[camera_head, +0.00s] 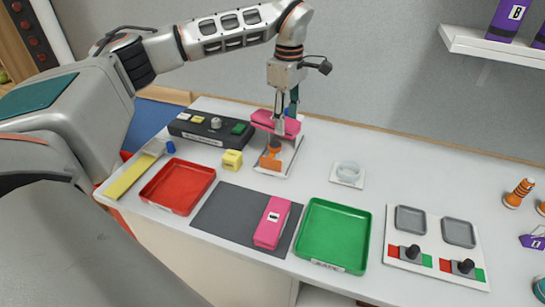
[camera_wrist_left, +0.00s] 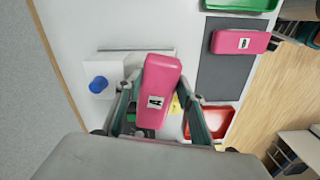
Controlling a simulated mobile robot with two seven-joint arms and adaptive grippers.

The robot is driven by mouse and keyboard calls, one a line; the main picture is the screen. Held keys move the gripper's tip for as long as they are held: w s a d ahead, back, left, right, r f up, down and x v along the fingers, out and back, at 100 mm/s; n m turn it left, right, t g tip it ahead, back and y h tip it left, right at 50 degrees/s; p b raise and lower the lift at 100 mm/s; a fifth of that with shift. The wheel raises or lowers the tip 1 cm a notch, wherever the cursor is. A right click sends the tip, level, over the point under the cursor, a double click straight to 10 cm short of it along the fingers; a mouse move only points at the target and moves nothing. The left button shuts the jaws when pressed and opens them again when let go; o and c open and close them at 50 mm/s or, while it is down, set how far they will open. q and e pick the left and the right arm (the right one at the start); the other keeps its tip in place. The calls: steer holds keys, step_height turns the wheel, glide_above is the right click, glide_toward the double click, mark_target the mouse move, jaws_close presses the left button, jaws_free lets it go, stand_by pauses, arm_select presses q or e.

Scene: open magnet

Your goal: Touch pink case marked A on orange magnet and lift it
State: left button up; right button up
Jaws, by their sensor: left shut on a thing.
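My left gripper (camera_head: 279,125) is shut on a pink case (camera_head: 265,119) and holds it up over the worktop. In the left wrist view the case (camera_wrist_left: 161,80) lies between the fingers of the left gripper (camera_wrist_left: 163,112), and its white label reads A (camera_wrist_left: 155,102). The orange magnet (camera_head: 270,158) stands on a pale plate just below the case in the head view. The case appears to be above the magnet; I cannot tell the exact gap. A second pink case (camera_head: 266,233) with a white label lies on the dark mat (camera_head: 225,213). My right gripper is not in view.
A black control box (camera_head: 205,137) and yellow block (camera_head: 232,160) stand left of the magnet. A red tray (camera_head: 178,188) and green tray (camera_head: 335,233) flank the mat. A joystick panel (camera_head: 433,260) is further right.

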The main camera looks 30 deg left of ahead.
arm_select(q)
steer(key=shift+r, duration=1.75)
steer(key=shift+s, duration=0.1)
